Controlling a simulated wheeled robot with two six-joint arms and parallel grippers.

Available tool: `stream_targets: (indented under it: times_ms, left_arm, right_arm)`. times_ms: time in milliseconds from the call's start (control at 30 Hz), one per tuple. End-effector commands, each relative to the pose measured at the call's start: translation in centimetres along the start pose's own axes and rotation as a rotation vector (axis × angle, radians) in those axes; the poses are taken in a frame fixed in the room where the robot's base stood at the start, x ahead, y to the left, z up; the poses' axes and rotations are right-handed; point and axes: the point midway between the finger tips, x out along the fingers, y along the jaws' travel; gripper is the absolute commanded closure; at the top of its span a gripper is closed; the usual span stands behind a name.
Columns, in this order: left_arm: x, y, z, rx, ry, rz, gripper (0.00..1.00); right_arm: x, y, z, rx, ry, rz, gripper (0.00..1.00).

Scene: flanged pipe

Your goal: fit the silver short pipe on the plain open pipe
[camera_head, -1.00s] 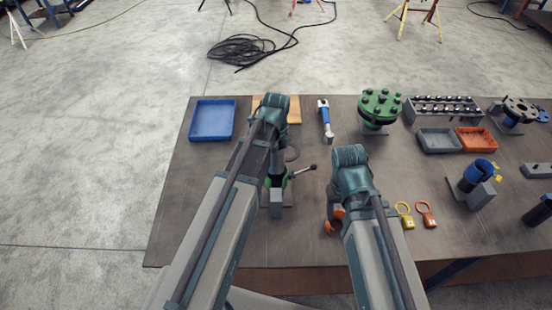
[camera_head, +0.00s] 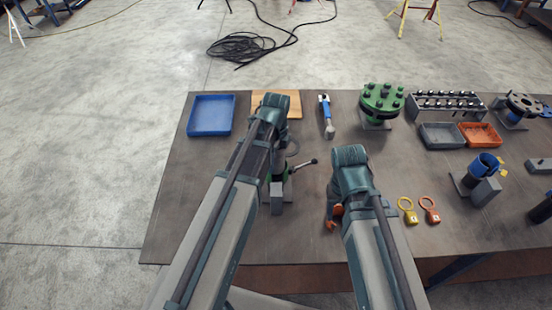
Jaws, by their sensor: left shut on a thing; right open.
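My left gripper (camera_head: 279,172) points down over the left half of the table, mostly hidden behind its own wrist. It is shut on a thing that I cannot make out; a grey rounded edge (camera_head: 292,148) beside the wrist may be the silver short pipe. Just below is a green and grey holder (camera_head: 277,197) with a bar handle (camera_head: 304,163); whether the plain open pipe stands there is hidden.
A blue tray (camera_head: 211,132) and a wooden board (camera_head: 291,101) lie at the back left.

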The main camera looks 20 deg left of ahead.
Motion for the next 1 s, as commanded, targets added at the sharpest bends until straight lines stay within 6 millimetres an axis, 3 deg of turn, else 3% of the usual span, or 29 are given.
stream_targets:
  times_ms: [233, 267, 400, 767, 1000]
  left_arm:
    - [0.1, 0.0, 0.0, 0.000, 0.000, 0.000, 1.00]
    - [0.1, 0.0, 0.0, 0.000, 0.000, 0.000, 0.23]
    - [0.1, 0.0, 0.0, 0.000, 0.000, 0.000, 0.00]
    - [-0.1, 0.0, 0.0, 0.000, 0.000, 0.000, 0.00]
    - [-1.9, 0.0, 0.0, 0.000, 0.000, 0.000, 0.00]
  right_arm:
    - [0.1, 0.0, 0.0, 0.000, 0.000, 0.000, 0.41]
    - [0.1, 0.0, 0.0, 0.000, 0.000, 0.000, 0.41]
    - [0.1, 0.0, 0.0, 0.000, 0.000, 0.000, 0.41]
    - [-0.1, 0.0, 0.0, -0.003, 0.000, 0.001, 0.41]
    - [-1.9, 0.2, 0.1, -0.002, 0.000, 0.000, 0.41]
